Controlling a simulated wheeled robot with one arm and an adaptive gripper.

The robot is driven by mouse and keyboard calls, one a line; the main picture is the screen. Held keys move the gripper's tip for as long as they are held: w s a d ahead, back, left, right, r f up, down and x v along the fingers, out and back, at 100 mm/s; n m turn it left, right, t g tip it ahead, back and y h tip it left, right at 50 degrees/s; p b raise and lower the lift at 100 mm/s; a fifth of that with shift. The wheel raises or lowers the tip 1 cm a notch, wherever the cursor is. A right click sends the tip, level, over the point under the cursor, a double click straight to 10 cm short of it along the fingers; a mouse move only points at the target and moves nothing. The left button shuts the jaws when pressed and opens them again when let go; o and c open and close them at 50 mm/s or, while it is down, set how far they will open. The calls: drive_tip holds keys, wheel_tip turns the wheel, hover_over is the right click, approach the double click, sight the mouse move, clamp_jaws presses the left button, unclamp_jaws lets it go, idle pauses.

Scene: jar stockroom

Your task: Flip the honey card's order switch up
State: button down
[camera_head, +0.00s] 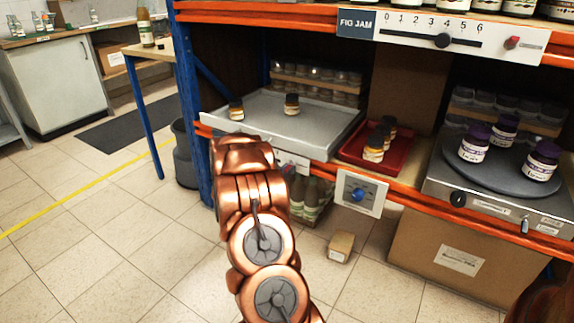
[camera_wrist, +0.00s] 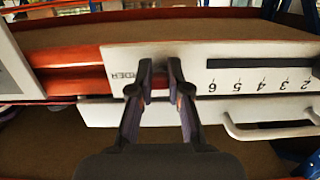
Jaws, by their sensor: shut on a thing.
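In the wrist view a white card (camera_wrist: 215,62), seen upside down, carries a dark slider slot, a row of numbers and a partly covered word ending in "RDER". I take it as the honey card; its name is out of view. My gripper (camera_wrist: 161,82) is at the card beside that word, with its two fingers close together on the order switch.
A grey tray (camera_head: 330,122) with two small jars is above my arm. A red tray (camera_head: 350,152), a dial card (camera_head: 359,193) and a turntable (camera_head: 500,175) with purple-lidded jars are to the right. The FIG JAM card (camera_head: 440,37) is higher. A handle (camera_wrist: 270,130) is near my gripper.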

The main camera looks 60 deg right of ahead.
drive_tip(key=shift+s+r+y+p, duration=0.1)
drive_tip(key=shift+r+y+p, duration=0.45)
drive_tip(key=shift+p, duration=1.4)
drive_tip(key=shift+r+y+p, duration=0.2)
drive_tip(key=shift+y+p, duration=0.55)
drive_tip(key=shift+p, duration=1.2)
drive_tip(key=p, duration=0.3)
drive_tip(key=y+p, duration=0.1)
drive_tip(key=p, duration=0.1)
drive_tip(key=shift+r+y+p, duration=0.3)
drive_tip(key=shift+p, duration=0.1)
drive_tip(key=shift+y+p, duration=0.3)
drive_tip(key=shift+p, duration=0.9)
drive_tip(key=shift+d+r+p, duration=0.1)
drive_tip(key=shift+r+p, duration=0.1)
drive_tip(key=shift+p, duration=1.05)
drive_tip(key=shift+y+p, duration=0.5)
drive_tip(key=shift+p, duration=0.7)
drive_tip(key=p, duration=0.4)
drive_tip(key=shift+r+y, duration=0.15)
drive_tip(key=shift+y, duration=0.25)
drive_tip(key=p, duration=0.4)
drive_tip(key=shift+d+r+y, duration=0.1)
drive_tip(key=shift+y, duration=0.3)
drive_tip(key=p, duration=0.3)
drive_tip(key=shift+y+p, duration=0.3)
drive_tip(key=shift+f+p, duration=0.35)
drive_tip(key=shift+p, duration=0.2)
